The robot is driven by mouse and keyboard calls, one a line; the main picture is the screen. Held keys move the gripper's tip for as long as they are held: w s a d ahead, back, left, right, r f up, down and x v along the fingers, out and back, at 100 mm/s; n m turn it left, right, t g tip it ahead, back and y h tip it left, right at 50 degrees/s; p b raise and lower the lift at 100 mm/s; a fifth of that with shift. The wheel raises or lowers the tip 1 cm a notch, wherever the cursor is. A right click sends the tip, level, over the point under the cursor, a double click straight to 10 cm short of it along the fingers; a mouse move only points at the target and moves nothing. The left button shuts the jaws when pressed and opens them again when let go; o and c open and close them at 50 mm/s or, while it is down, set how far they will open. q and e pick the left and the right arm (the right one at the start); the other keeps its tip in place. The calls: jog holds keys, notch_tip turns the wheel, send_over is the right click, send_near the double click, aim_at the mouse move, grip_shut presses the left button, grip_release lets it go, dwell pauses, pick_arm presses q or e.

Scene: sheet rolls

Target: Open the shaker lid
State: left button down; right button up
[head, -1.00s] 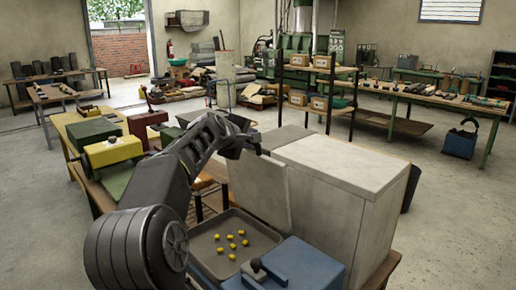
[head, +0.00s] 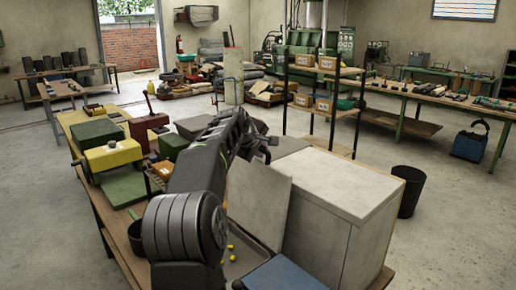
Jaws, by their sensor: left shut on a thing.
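The shaker (head: 340,225) is a large pale grey box on a wooden bench, right of centre in the head view. A flat grey panel, which looks like its lid (head: 257,204), stands steeply tilted at its left side. My left arm comes in from the lower left and reaches over to the panel's top edge. My left gripper (head: 264,150) is shut there on the lid; its fingertips are small and dark, so the exact grip is hard to see. My right gripper is not in view.
A tray (head: 244,262) with small yellow pieces lies below the panel, partly hidden by my arm. A blue box (head: 283,276) is at the front edge. A black bin (head: 408,192) stands right of the shaker.

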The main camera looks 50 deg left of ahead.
pick_arm(q)
jog(key=shift+f, duration=0.1)
jog(key=c, duration=1.4)
grip_release()
jog(key=shift+o, duration=0.2)
jog(key=shift+s+d, duration=0.1)
jog(key=shift+s+d+r, duration=0.1)
jog(key=shift+s+r, duration=0.1)
jog(key=b+v, duration=0.2)
jog(key=v, duration=0.5)
jog(key=shift+r, duration=0.25)
jog(key=shift+w, duration=0.1)
